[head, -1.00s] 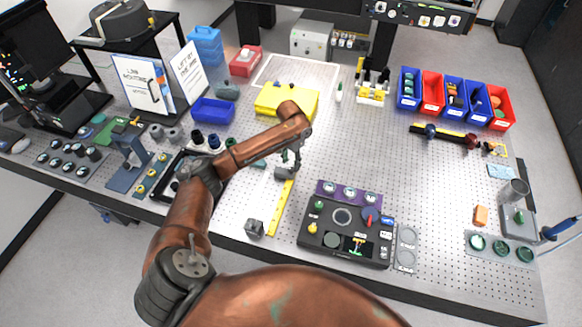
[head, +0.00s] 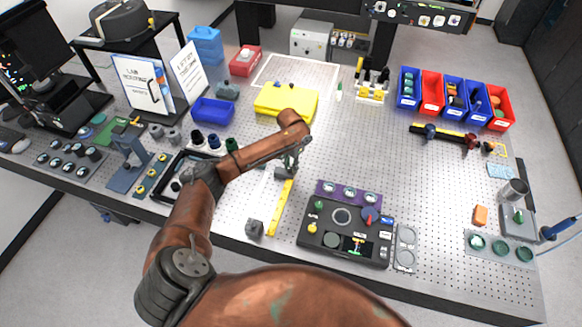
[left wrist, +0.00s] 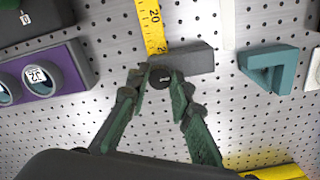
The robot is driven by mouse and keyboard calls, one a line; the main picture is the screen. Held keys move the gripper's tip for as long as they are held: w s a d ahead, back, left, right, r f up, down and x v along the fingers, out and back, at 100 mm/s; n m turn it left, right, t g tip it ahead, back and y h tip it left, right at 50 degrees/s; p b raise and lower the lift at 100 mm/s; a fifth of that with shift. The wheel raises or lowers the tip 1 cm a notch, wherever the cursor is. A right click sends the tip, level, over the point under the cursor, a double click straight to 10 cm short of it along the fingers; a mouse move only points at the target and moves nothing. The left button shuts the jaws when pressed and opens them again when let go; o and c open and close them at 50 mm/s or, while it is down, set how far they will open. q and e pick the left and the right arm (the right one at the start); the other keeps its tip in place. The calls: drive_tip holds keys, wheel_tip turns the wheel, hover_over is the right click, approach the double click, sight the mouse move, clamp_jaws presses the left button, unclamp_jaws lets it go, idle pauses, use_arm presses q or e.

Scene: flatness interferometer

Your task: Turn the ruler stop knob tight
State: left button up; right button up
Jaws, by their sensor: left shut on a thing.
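The yellow ruler (head: 280,207) lies on the perforated bench top. A dark grey stop block (head: 284,174) sits at its far end. In the left wrist view the ruler (left wrist: 151,28) meets the stop block (left wrist: 196,59), and a round dark knob (left wrist: 160,78) is on the block's near side. My left gripper (head: 291,163) reaches down to this block. In the left wrist view its green-padded fingers (left wrist: 161,82) are shut on the knob, one on each side. My right gripper is not in view.
A dark control panel (head: 310,238) with a purple strip (head: 349,193) stands right of the ruler. A small grey block (head: 254,228) is at the ruler's near end. A teal triangular piece (left wrist: 268,70) lies beside the stop. A yellow case (head: 286,103) lies behind.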

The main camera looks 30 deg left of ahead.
use_arm(q)
clamp_jaws()
drive_tip(key=shift+r+m+p, duration=0.15)
drive_tip(key=shift+m+p, duration=1.05)
drive_tip(key=shift+m, duration=0.3)
drive_tip(key=m+p, duration=0.1)
drive_tip(key=m, duration=0.3)
drive_tip(key=shift+m+p, duration=0.3)
drive_tip(key=shift+p, duration=0.1)
drive_tip(key=m, duration=0.4)
drive_tip(key=shift+p, duration=0.4)
drive_tip(key=m, duration=0.5)
drive_tip(key=shift+m, duration=0.4)
